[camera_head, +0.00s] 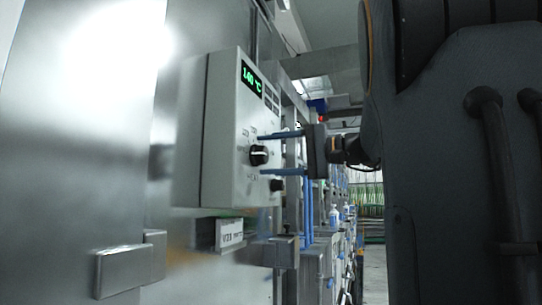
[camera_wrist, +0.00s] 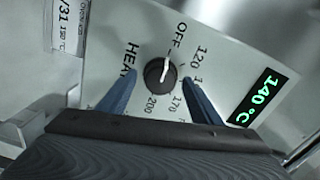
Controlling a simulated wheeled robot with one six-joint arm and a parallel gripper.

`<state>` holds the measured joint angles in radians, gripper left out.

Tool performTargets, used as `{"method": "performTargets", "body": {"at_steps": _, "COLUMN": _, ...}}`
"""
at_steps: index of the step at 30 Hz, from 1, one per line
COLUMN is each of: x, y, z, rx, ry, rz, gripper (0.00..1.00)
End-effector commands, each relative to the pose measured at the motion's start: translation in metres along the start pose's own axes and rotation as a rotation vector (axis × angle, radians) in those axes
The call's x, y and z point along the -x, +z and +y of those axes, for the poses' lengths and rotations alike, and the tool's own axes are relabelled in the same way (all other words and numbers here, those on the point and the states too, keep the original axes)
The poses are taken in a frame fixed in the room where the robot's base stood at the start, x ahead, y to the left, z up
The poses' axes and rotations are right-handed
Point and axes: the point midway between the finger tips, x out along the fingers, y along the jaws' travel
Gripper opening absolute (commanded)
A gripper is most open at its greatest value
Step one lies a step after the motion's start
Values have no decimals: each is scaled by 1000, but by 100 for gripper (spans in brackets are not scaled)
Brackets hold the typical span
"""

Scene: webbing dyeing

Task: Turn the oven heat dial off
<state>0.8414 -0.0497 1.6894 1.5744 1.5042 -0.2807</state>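The oven heat dial (camera_head: 259,155) is a round black knob with a white pointer line, on a light grey control box (camera_head: 225,130). In the wrist view the dial (camera_wrist: 157,76) has OFF, 120, 170, 200 and HEAT printed around it. Its white line points up, toward the side where OFF is printed; I cannot tell the exact mark. My gripper (camera_head: 262,154) has two blue fingers, one above and one below the dial in the head view. In the wrist view the fingers (camera_wrist: 158,84) stand open on either side of the dial, with gaps visible.
A green display (camera_head: 251,78) on the box reads 140 °C. A second small black knob (camera_head: 277,185) sits below the dial. A label plate (camera_head: 230,234) and a metal handle (camera_head: 123,271) are lower down. Blue-capped bottles (camera_head: 335,214) stand behind.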

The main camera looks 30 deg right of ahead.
Motion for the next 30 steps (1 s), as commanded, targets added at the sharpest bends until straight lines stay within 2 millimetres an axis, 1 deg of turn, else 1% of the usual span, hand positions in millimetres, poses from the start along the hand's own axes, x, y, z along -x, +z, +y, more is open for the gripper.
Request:
{"method": "performTargets", "body": {"at_steps": 8, "x": 3, "y": 0, "z": 0, "rx": 0, "ry": 0, "rz": 1, "gripper": 58}}
{"method": "performTargets", "body": {"at_steps": 11, "x": 12, "y": -1, "z": 0, "rx": 0, "ry": 0, "rz": 3, "gripper": 58}}
{"method": "performTargets", "body": {"at_steps": 18, "x": 52, "y": -1, "z": 0, "rx": -1, "ry": 0, "rz": 4, "gripper": 58}}
{"method": "performTargets", "body": {"at_steps": 21, "x": 65, "y": -1, "z": 0, "rx": -1, "ry": 0, "rz": 3, "gripper": 58}}
{"method": "performTargets", "body": {"at_steps": 25, "x": 76, "y": 0, "z": 0, "rx": 0, "ry": 0, "rz": 2, "gripper": 58}}
{"method": "performTargets", "body": {"at_steps": 30, "x": 78, "y": 0, "z": 0, "rx": 0, "ry": -1, "rz": 0, "gripper": 58}}
